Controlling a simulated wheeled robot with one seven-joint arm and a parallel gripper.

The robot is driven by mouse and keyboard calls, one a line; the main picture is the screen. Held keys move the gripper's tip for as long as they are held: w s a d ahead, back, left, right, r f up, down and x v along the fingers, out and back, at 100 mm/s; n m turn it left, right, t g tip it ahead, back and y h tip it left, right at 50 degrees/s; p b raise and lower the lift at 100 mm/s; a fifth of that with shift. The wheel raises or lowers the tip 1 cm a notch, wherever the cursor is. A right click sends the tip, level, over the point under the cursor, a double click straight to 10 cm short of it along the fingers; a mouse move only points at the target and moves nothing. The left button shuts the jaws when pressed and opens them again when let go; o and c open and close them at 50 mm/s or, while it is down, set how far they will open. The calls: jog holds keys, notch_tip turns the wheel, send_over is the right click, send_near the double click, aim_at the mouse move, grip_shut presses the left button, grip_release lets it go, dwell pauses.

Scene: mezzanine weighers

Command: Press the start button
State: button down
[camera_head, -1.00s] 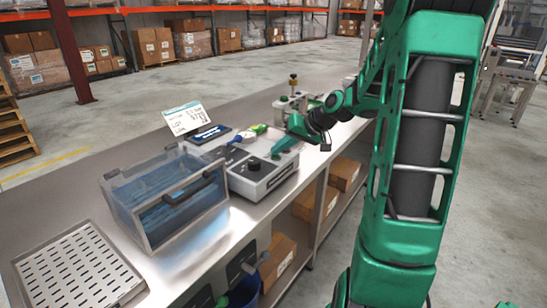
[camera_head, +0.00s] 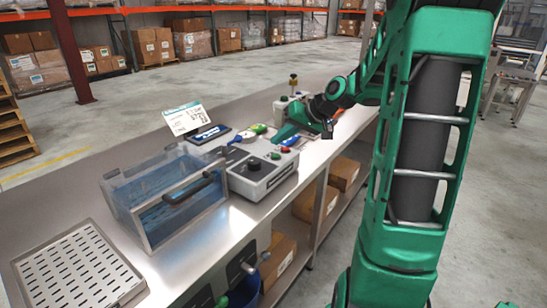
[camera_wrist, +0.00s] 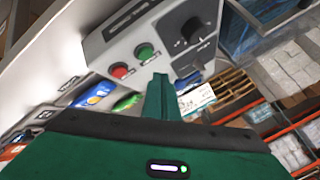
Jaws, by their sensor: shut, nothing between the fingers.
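A grey control box (camera_head: 258,180) stands on the steel bench. In the wrist view its sloped panel (camera_wrist: 165,22) carries a green button (camera_wrist: 144,52), a red button (camera_wrist: 119,71) and a large black knob (camera_wrist: 195,30). In the head view the green button (camera_head: 275,155), red button (camera_head: 285,149) and knob (camera_head: 253,163) also show. My gripper (camera_head: 281,136) is shut and empty, just behind the box's button end. In the wrist view its fingertips (camera_wrist: 159,78) appear just below the green button; I see no contact. I cannot read the button labels.
A clear water tank (camera_head: 165,205) with a handle stands left of the box. A perforated tray (camera_head: 75,270) lies at the near left.

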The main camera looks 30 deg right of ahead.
jog(key=shift+r, duration=1.4)
